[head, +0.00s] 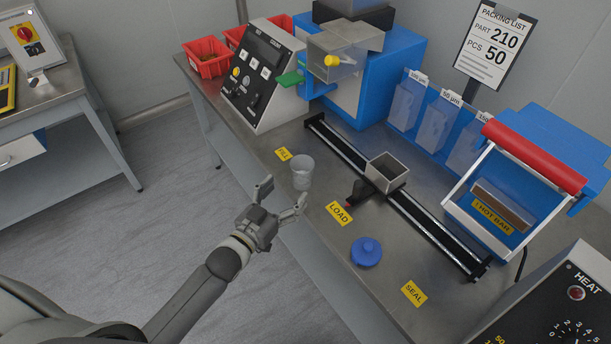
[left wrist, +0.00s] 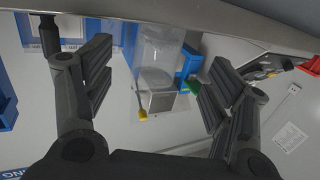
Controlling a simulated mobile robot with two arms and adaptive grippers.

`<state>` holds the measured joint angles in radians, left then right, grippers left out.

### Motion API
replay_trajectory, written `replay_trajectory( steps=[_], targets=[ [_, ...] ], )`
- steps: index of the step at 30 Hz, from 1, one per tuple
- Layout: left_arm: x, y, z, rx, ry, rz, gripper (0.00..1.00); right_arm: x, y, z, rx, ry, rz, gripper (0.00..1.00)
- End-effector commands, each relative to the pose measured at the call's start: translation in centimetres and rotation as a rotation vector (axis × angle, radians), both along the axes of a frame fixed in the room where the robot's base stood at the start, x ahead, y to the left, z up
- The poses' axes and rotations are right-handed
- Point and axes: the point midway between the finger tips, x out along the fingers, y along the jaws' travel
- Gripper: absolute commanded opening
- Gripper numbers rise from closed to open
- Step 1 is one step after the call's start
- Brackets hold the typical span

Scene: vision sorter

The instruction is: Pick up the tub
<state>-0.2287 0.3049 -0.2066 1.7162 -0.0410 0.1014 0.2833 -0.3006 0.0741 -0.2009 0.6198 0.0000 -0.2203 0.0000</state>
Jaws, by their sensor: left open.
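The tub (head: 302,173) is a small clear grey cup standing upright on the bench near its front edge, beside the FILL label. My left gripper (head: 284,192) is open and empty, just in front of the tub in the head view. Its fingers point toward the tub, and I see no contact. In the left wrist view a see-through round form, which looks like the tub (left wrist: 160,45), shows between the two spread fingers of my left gripper (left wrist: 157,85). My right gripper is not in view.
A blue lid-like piece (head: 366,253) lies on the bench near the LOAD label (head: 339,213). A black rail with a square metal holder (head: 387,172) runs behind the tub. A dispenser with a yellow knob (head: 332,61) stands farther back. Red bins (head: 207,58) are at the back left.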

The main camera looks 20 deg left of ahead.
Motion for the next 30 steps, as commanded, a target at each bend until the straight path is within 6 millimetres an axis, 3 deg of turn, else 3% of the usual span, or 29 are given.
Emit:
replay_trajectory(
  steps=[5, 10, 18, 28, 30],
  targets=[
    [2.2, -0.6, -0.1, 0.0, 0.001, 0.001, 0.77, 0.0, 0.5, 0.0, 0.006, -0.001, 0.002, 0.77],
    [3.3, -0.9, -0.2, 0.001, 0.002, 0.0, 0.77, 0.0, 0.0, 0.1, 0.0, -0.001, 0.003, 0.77],
    [6.8, -2.0, -0.6, 0.0, 0.001, 0.001, 0.77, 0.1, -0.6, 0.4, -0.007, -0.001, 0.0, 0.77],
    [7.5, -2.2, -0.7, 0.001, 0.002, 0.0, 0.77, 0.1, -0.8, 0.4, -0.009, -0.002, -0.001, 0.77],
    [7.5, -2.2, -0.7, 0.001, 0.002, 0.0, 0.7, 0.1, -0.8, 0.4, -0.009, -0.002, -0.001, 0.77]
  ],
)
